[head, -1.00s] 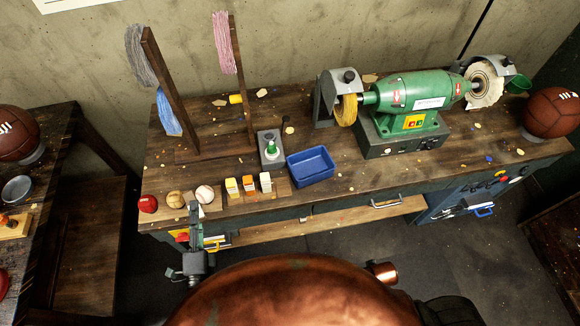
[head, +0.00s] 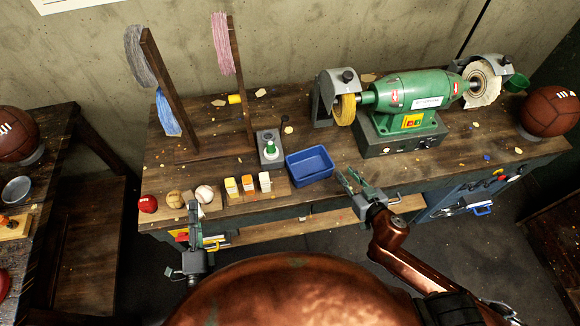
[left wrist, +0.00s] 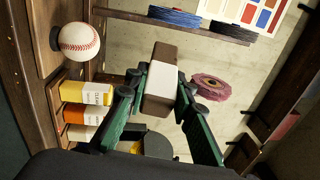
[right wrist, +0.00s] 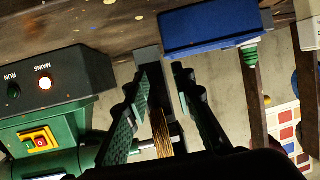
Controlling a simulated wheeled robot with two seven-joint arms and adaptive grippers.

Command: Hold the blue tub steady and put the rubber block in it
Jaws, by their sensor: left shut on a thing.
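The blue tub (head: 311,175) stands empty near the bench's front edge; the right wrist view shows its side (right wrist: 212,30). My left gripper (head: 194,208) is at the bench's front left. It is shut on the rubber block, a brown block with a pale band that shows in the left wrist view (left wrist: 161,82), where the fingers (left wrist: 160,92) grip both sides. My right gripper (head: 354,178) is open, apart from the tub at its right front; its parted fingers (right wrist: 160,80) also show in the right wrist view.
Several small boxes (head: 248,184) stand left of the tub. A grey switch box (head: 270,149) stands behind. The green grinder (head: 415,95) occupies the back right.

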